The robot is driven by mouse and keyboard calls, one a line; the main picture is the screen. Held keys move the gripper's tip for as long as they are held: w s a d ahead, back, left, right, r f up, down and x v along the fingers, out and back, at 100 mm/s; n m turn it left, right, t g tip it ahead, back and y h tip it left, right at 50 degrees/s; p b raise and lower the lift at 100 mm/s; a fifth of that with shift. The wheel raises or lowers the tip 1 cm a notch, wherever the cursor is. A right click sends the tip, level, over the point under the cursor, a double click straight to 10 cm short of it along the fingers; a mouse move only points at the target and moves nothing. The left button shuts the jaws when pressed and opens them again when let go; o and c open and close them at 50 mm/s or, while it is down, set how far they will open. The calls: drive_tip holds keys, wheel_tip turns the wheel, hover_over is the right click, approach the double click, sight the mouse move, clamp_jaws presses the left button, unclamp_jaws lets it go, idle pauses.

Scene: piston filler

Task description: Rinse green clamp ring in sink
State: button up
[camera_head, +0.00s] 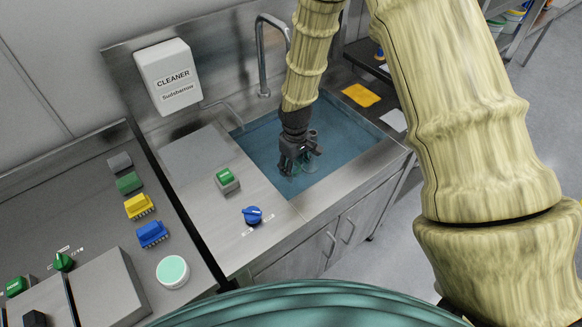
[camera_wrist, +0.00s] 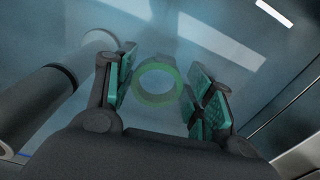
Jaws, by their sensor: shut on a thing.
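My gripper (camera_head: 297,163) is down in the sink (camera_head: 352,179), its fingertips in the blue water. In the wrist view my gripper (camera_wrist: 162,95) has its green-padded fingers on either side of the green clamp ring (camera_wrist: 158,99), and it is shut on the ring. The ring looks pale and blurred through the water, with its open middle facing the camera. In the head view the fingers and the water hide the ring, and I cannot make it out there.
A curved metal tap (camera_head: 262,55) stands behind the sink. A cleaner dispenser (camera_head: 169,77) hangs on the left backboard. Several brushes, including a yellow one (camera_head: 138,206), lie further left.

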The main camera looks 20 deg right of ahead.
drive_tip(key=shift+w+a, duration=0.1)
drive_tip(key=shift+w, duration=0.1)
drive_tip(key=shift+r, duration=0.15)
wheel_tip(320, 180, up, 10)
drive_tip(key=p, duration=0.7)
idle(0.9)
drive_tip(key=shift+p, duration=0.3)
idle(0.7)
drive_tip(key=shift+r+p, duration=1.45)
drive_tip(key=shift+r, duration=0.45)
